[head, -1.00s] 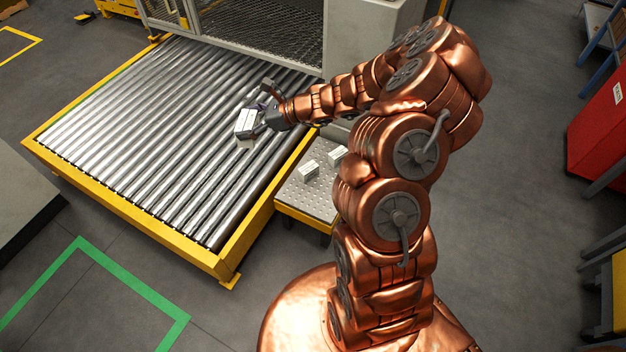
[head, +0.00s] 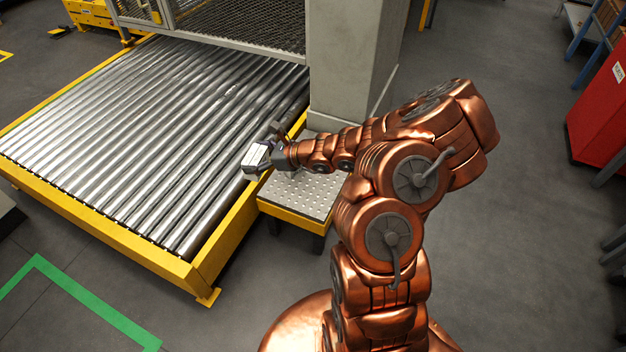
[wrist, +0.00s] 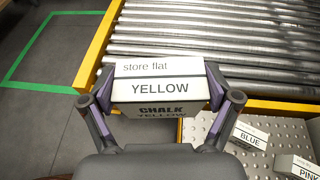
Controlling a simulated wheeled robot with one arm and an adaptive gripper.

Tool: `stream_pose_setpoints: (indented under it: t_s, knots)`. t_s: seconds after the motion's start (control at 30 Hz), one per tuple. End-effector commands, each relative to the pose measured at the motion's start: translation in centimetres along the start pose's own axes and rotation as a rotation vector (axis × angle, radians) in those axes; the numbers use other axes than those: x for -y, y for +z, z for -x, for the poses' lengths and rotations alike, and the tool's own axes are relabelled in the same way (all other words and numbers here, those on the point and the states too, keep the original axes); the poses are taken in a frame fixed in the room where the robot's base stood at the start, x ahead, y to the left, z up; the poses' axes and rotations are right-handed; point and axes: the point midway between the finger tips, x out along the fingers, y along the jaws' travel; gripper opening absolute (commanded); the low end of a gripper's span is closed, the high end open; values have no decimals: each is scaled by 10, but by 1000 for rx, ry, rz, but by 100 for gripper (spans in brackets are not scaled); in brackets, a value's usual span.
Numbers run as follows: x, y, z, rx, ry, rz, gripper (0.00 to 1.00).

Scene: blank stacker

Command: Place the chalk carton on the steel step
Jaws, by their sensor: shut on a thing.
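The chalk carton (head: 256,157) is a white box. In the wrist view the carton (wrist: 160,70) shows "store flat", "YELLOW" and, on a shaded lower face, "CHALK YELLOW". My gripper (wrist: 160,90) is shut on it, one finger at each end. In the head view my gripper (head: 263,160) holds it above the conveyor's yellow edge, beside the steel step. The steel step (head: 312,202) is a low, dotted metal plate with a yellow frame. In the wrist view the step (wrist: 283,127) lies at the lower right, below the carton.
My arm hides part of the step in the head view. The roller conveyor (head: 150,130) lies to the left. A grey pillar (head: 350,70) stands behind the step.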

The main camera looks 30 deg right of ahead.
Motion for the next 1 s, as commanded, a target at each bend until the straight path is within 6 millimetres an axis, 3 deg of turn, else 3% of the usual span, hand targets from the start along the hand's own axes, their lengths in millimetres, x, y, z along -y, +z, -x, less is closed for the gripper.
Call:
stream_pose_setpoints:
  t_s: [0.03, 0.1, 0.6, 0.8, 1.0]
  knots:
    - [0, -24, -6, 0, -10, -8, 49]
    - [1, -41, -9, -4, -24, -12, 49]
    - [-2, -155, -32, -22, -89, -52, 49]
    - [-3, -178, -37, -25, -103, -61, 49]
    - [-1, -184, -35, -28, -107, -62, 49]
